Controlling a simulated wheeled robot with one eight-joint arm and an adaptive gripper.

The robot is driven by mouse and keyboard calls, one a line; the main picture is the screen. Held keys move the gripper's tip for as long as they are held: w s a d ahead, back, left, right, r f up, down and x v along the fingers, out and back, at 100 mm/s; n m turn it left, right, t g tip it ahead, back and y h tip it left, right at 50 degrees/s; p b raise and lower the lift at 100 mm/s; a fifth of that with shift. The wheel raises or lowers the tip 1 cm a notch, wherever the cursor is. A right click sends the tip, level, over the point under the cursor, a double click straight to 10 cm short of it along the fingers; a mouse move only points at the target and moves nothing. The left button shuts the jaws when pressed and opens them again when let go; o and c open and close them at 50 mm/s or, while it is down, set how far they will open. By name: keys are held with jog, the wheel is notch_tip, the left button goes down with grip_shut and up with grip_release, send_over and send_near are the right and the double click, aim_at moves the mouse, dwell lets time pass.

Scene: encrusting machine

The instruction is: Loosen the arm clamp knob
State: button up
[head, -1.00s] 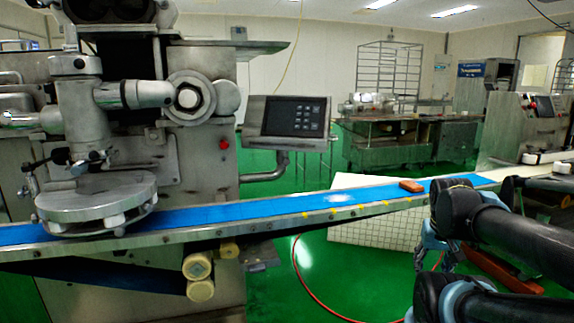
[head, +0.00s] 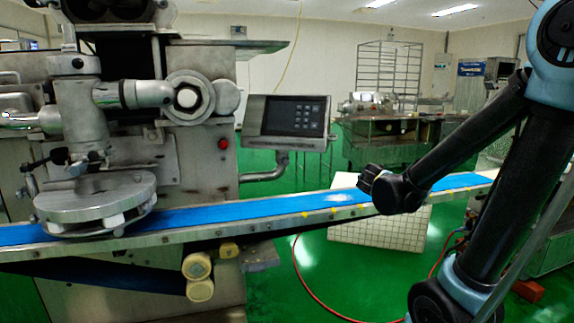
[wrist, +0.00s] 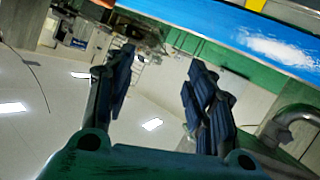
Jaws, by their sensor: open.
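The encrusting machine (head: 205,150) stands at the left in the head view. Its horizontal metal arm (head: 130,95) ends in a round, pale-faced hub (head: 187,98). A small black-handled lever (head: 45,158) sits lower, above the round disc. I cannot tell for certain which of these is the arm clamp knob. My gripper (head: 372,183) is over the conveyor, well right of the machine and apart from it. In the wrist view my gripper (wrist: 162,75) has its two dark fingers apart with nothing between them. The wrist view does not show the knob.
A blue conveyor belt (head: 270,207) runs across in front of the machine. A control panel (head: 285,120) juts out between the machine and my gripper. The round metal disc (head: 95,198) stands over the belt's left end. A red hose (head: 305,290) lies on the green floor.

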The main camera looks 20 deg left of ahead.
jog(key=w+a+r+n+t+y, duration=0.1)
jog(key=a+r+n+t+y, duration=0.2)
jog(key=a, duration=1)
jog(key=n+g+y, duration=0.2)
jog(key=n+y, duration=0.1)
jog(key=y, duration=0.4)
send_near(286, 162)
jog(key=x, duration=1)
jog(key=shift+w+a+r, duration=0.1)
jog(key=shift+w+a, duration=0.05)
jog(key=shift+w, duration=0.25)
jog(key=shift+c, duration=0.2)
jog(key=c, duration=1)
